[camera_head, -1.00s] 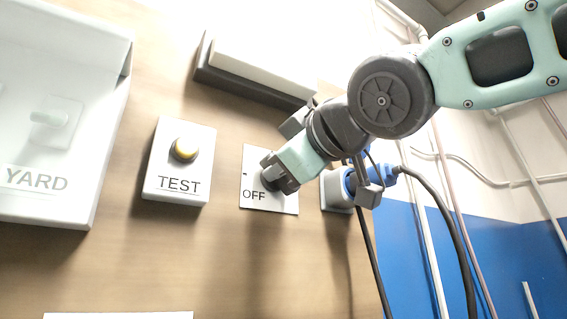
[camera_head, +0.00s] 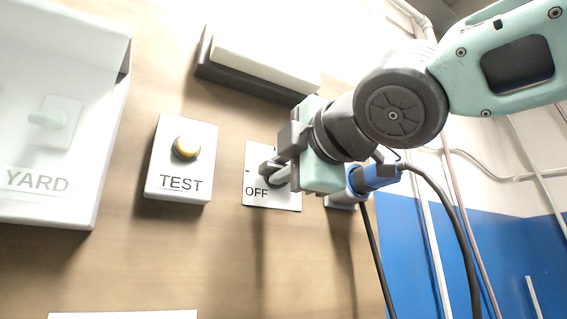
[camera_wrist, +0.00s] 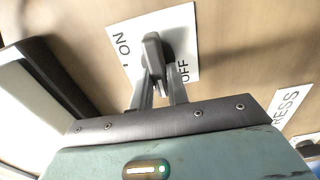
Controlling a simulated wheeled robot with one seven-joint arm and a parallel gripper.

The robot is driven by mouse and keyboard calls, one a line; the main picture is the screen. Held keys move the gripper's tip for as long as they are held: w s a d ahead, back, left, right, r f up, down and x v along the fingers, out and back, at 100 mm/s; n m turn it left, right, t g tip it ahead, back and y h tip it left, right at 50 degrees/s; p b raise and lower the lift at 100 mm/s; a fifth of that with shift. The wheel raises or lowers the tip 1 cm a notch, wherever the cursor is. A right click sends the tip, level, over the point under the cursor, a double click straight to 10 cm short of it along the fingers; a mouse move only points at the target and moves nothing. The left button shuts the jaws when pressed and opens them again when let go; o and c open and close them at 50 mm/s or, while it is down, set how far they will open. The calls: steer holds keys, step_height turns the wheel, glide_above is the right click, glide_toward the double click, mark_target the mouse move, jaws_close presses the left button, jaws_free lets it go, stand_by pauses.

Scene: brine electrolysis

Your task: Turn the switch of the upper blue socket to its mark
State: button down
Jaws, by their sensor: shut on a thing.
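A white switch plate (camera_head: 258,152) lettered OFF is on the wooden wall. In the wrist view the plate (camera_wrist: 186,20) shows ON and OFF, and a grey switch handle (camera_wrist: 153,50) stands out from it. My gripper (camera_head: 274,173) is at the plate, its fingers shut on the handle; in the wrist view the gripper (camera_wrist: 160,88) reaches it from below. The fingers cover part of the handle. A blue plug (camera_head: 372,178) with a black cable sits in a socket (camera_head: 341,204) right of the plate, partly hidden by my gripper.
A TEST box (camera_head: 180,182) with a yellow button is left of the plate. A YARD box (camera_head: 60,205) is farther left. A dark-backed white box (camera_head: 262,62) is above, close to my wrist. The black cable (camera_head: 455,210) hangs at right.

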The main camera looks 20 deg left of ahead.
steer(key=shift+f, duration=0.1)
stand_by(0.4)
steer(key=c, duration=1.4)
jaws_free()
steer(key=shift+o, duration=0.2)
steer(key=b+v, duration=1.2)
steer(key=v, duration=0.5)
steer(key=shift+s+b, duration=0.2)
steer(key=shift+b, duration=0.2)
steer(key=shift+d, duration=0.1)
